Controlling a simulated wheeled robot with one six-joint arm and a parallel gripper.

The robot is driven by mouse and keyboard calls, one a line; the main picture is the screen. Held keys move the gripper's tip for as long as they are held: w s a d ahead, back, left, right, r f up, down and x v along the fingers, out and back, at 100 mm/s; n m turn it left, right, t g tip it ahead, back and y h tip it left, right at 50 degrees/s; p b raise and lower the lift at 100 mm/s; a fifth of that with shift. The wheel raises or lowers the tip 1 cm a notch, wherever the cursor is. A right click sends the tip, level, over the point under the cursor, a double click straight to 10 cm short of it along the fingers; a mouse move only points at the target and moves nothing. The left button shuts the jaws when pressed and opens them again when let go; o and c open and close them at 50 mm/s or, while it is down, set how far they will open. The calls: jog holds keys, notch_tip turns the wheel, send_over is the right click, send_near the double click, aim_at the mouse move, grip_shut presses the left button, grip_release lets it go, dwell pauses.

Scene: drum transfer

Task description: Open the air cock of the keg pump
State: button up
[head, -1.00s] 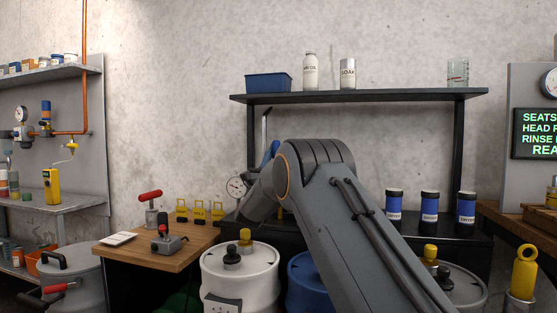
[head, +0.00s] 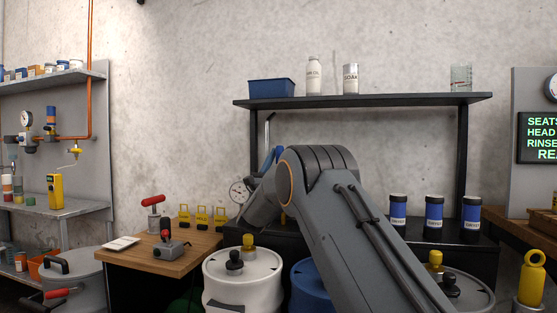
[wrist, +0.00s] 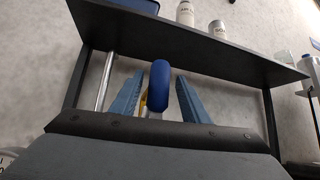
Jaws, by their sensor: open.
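My gripper (wrist: 159,98) is open, with its two blue fingers pointing up in the wrist view. A rounded blue handle (wrist: 158,84) stands between the fingers, with a gap on each side. A bit of yellow and a pale stem show below it. It may be the air cock of the keg pump, but I cannot tell for sure. A metal pipe (wrist: 104,80) rises left of the fingers. In the head view, my arm hides most of the pump; a thin upright pipe (head: 267,130) and a round gauge (head: 239,192) show beside it.
A black shelf (head: 360,101) with bottles and a blue bin spans above my gripper. Blue-labelled canisters (head: 434,217) stand to the right. A white drum (head: 243,285) and a blue drum (head: 308,285) stand below my arm. A wooden bench (head: 170,258) is at left.

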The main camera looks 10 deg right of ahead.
jog(key=s+a+f+p, duration=0.1)
jog(key=s+a+f, duration=0.2)
jog(key=s+a, duration=0.6)
jog(key=s, duration=0.3)
jog(key=shift+s+a+f, duration=0.2)
jog(key=shift+f, duration=0.05)
